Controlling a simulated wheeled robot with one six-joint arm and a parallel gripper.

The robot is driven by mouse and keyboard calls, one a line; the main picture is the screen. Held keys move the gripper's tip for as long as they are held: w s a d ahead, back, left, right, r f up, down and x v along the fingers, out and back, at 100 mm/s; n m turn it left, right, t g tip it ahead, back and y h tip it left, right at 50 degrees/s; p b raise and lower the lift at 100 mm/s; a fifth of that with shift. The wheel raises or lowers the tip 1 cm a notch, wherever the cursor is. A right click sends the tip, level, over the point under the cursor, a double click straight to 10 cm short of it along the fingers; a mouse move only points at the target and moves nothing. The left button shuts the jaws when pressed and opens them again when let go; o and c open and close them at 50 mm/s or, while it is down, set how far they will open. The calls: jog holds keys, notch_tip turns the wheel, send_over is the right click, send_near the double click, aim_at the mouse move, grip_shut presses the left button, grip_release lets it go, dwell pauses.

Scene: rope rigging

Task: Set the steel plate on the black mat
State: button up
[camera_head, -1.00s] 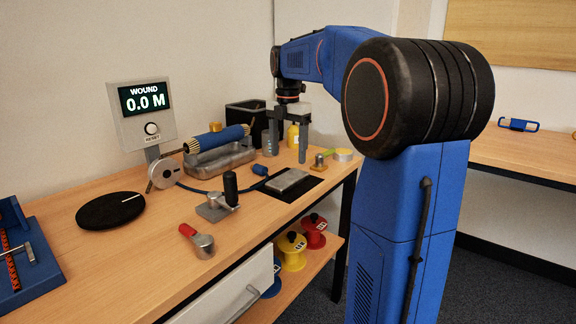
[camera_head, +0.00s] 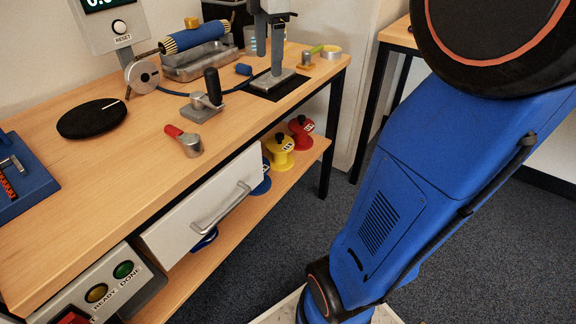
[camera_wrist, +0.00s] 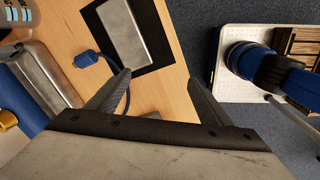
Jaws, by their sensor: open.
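The steel plate (camera_wrist: 125,32) is a flat grey rectangle lying on the black mat (camera_wrist: 163,40) in the wrist view. Bare mat shows to its right and below it. In the head view the plate (camera_head: 263,82) is partly hidden behind a finger, and the mat (camera_head: 292,90) shows beside it near the bench's right end. My gripper (camera_head: 268,65) is open, with its fingers pointing down near the plate. In the wrist view the open fingers (camera_wrist: 160,78) stand apart, below the plate in the picture, with nothing between them.
A blue plug (camera_wrist: 84,60) on a cable lies left of the mat. A metal tray with a blue roller (camera_head: 195,38) stands behind. A black-handled clamp (camera_head: 207,98), a red-handled part (camera_head: 187,141) and a black disc (camera_head: 92,119) are farther left on the bench.

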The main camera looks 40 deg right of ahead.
jog(key=s+a+f+m+t, duration=0.1)
jog(key=s+a+f+m, duration=0.3)
jog(key=s+f+m, duration=0.4)
jog(key=s+a+f+m+t, duration=0.2)
jog(key=s+a+f+m, duration=0.3)
jog(key=s+f, duration=0.6)
jog(key=s+m, duration=0.2)
jog(key=shift+s+a+m, duration=0.15)
jog(key=shift+s+m, duration=0.25)
jog(key=shift+r, duration=0.1)
